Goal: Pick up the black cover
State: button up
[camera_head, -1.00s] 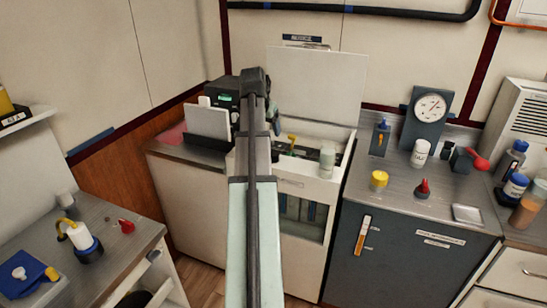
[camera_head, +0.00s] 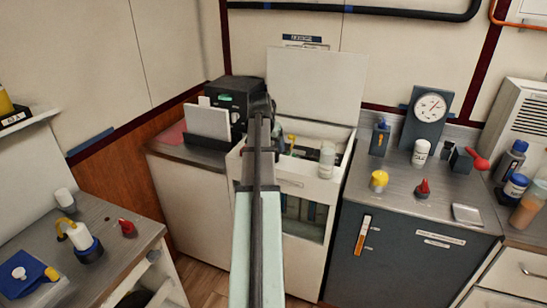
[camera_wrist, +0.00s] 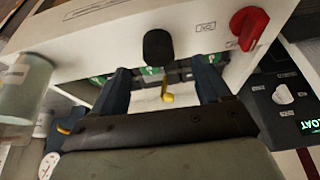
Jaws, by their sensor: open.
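A small black rounded piece (camera_wrist: 158,47), which looks like the black cover, stands at the edge of the white panel in the wrist view. My gripper (camera_wrist: 163,72) is open, with one dark finger on each side, and the black piece sits between and just beyond the fingertips. Nothing is held. A yellow-tipped lever (camera_wrist: 167,97) shows between the fingers, below the black piece. In the head view my arm hides the black piece and my fingertips, over the left part of the open white cabinet (camera_head: 291,184).
A red knob (camera_wrist: 247,27) is on the white panel right of the fingers. A translucent jar (camera_wrist: 24,88) stands at left; a pale jar (camera_head: 327,160) is on the cabinet's front. A black device (camera_head: 238,97) stands behind my arm. The raised lid (camera_head: 317,85) is behind the cabinet.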

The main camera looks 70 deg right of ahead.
jog(key=shift+x, duration=2.25)
jog(key=shift+s, duration=0.1)
jog(key=shift+c, duration=0.2)
jog(key=c, duration=1.1)
